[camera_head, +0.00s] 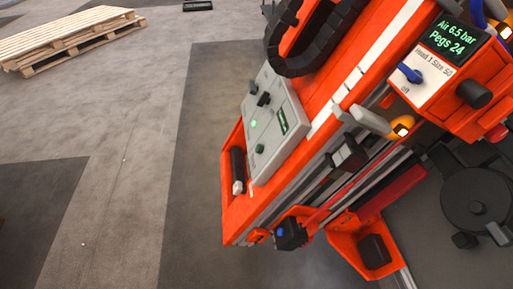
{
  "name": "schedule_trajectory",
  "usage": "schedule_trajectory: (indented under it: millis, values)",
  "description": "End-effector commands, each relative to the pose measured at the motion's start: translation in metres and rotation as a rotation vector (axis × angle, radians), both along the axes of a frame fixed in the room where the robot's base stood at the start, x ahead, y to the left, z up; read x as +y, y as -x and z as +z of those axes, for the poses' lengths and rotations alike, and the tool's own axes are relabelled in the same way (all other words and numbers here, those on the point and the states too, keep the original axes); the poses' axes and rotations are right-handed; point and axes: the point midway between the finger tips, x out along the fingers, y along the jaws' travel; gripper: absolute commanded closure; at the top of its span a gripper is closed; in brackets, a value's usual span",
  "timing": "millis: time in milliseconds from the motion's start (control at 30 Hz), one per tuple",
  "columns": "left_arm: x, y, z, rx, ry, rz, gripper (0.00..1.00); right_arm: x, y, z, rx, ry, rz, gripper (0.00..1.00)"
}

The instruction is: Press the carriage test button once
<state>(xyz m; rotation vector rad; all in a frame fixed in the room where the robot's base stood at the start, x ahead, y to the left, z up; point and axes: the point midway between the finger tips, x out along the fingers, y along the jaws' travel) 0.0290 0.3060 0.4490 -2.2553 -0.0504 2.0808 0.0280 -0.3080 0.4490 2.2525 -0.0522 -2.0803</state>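A grey control panel (277,135) is fixed on the orange machine, tilted in the camera_head view. It has a green button (260,149) near its lower end, a small lit green lamp (253,124), two black knobs or switches near its upper left edge and a small dark display (283,122). The labels are too small to read, so I cannot tell for sure which control is the carriage test button. Nothing covers the panel's face. Neither of my grippers is in view.
A second box (436,75) at upper right carries a display reading "Air 6.5 bar, Pegs 24", a blue switch and a black knob. A black cable chain (292,62) curves above the panel. A wooden pallet (70,38) lies far left. The floor left of the machine is clear.

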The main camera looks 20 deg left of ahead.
Motion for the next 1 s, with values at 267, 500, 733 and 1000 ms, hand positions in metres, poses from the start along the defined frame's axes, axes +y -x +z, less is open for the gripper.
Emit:
schedule_trajectory:
  millis: [267, 500, 733, 1000]
  values:
    - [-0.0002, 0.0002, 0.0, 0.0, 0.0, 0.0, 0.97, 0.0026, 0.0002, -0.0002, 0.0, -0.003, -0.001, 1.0]
    - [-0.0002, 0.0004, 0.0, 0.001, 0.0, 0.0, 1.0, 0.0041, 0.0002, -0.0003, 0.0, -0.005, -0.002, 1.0]
    - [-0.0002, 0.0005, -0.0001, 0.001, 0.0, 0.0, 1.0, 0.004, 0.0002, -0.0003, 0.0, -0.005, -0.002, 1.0]
    - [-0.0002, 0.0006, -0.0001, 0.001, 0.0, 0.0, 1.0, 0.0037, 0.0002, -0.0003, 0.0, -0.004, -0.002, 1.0]
